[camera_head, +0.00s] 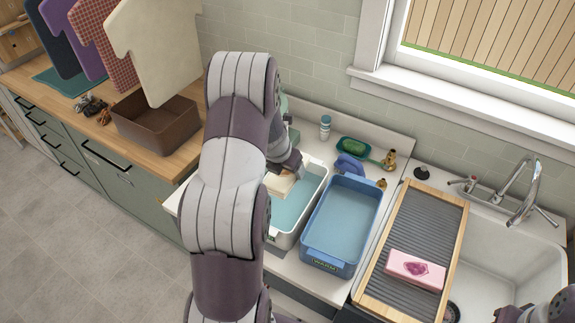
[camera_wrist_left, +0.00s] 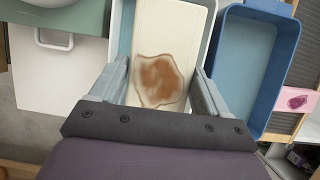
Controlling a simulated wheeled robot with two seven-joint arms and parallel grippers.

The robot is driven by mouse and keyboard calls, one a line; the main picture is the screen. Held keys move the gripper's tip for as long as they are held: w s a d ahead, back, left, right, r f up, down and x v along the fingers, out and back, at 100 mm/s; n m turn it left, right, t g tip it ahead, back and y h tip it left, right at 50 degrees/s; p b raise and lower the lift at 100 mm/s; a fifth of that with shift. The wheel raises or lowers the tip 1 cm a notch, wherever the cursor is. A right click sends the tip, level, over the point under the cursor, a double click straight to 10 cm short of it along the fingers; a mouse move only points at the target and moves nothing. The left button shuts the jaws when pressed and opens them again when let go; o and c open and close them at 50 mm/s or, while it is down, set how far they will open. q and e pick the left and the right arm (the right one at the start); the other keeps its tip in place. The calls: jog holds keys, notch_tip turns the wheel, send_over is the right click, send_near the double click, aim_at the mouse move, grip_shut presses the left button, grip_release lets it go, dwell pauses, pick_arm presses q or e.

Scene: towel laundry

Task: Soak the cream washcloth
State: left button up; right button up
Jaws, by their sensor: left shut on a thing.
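The cream washcloth (camera_head: 280,184) is in my left gripper (camera_head: 289,167), over the back part of the white tub (camera_head: 284,240), which holds pale blue water. In the left wrist view the washcloth (camera_wrist_left: 175,35) hangs flat between the two fingers of the left gripper (camera_wrist_left: 164,70), with a brown stain near its lower end. I cannot tell how much of the cloth touches the water. Part of my right arm or gripper (camera_head: 540,310) shows at the bottom right corner, cut off by the frame.
A blue tub (camera_head: 311,258) labelled WARM stands right of the white tub. A ribbed board (camera_head: 419,226) with a pink patterned cloth (camera_head: 415,269) lies over the sink (camera_head: 520,255). Cloths hang at the back left.

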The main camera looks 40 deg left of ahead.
pick_arm(q)
notch_tip(320, 180, down, 9)
jog(key=b, duration=0.6)
jog(key=shift+w+r, duration=0.15)
pick_arm(e)
notch_tip(320, 180, down, 8)
jog(key=shift+w+r, duration=0.15)
pick_arm(q)
jog(key=o, duration=1)
jog(key=shift+r, duration=0.1)
notch_tip(320, 180, up, 8)
jog(key=p, duration=0.8)
jog(key=shift+r, duration=0.1)
pick_arm(e)
notch_tip(320, 180, up, 8)
jog(key=shift+r, duration=0.25)
